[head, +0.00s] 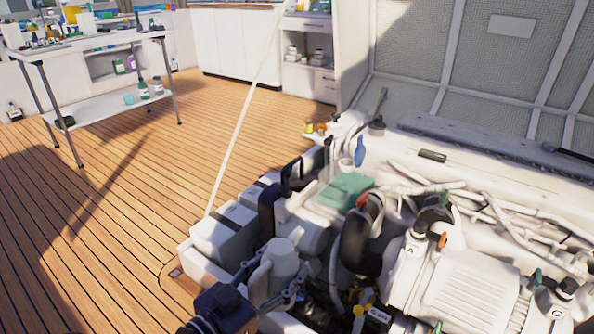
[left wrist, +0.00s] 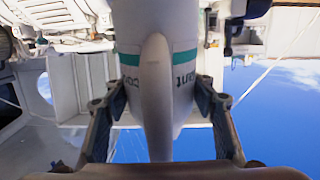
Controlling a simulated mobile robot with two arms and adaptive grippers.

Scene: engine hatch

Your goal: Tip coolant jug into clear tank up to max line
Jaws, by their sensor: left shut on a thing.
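The coolant jug (head: 281,262) is pale grey-white and stands out over the front left of the engine bay in the head view. My left gripper (head: 272,287) is shut on it, with the dark fingers on either side of its body. In the left wrist view the jug (left wrist: 157,60) fills the middle, with a teal band and partly readable lettering between the two fingers of my left gripper (left wrist: 157,100). I cannot tell how far the jug is tilted. I cannot clearly pick out the clear tank or its max line. My right gripper is not in view.
White boxes (head: 224,236) sit left of the jug. A thick black hose (head: 358,243) and the engine (head: 465,290) lie to its right. A pale prop (head: 243,120) rises from the hatch edge. The wooden deck (head: 120,225) is open at left, with a workbench (head: 95,45) beyond.

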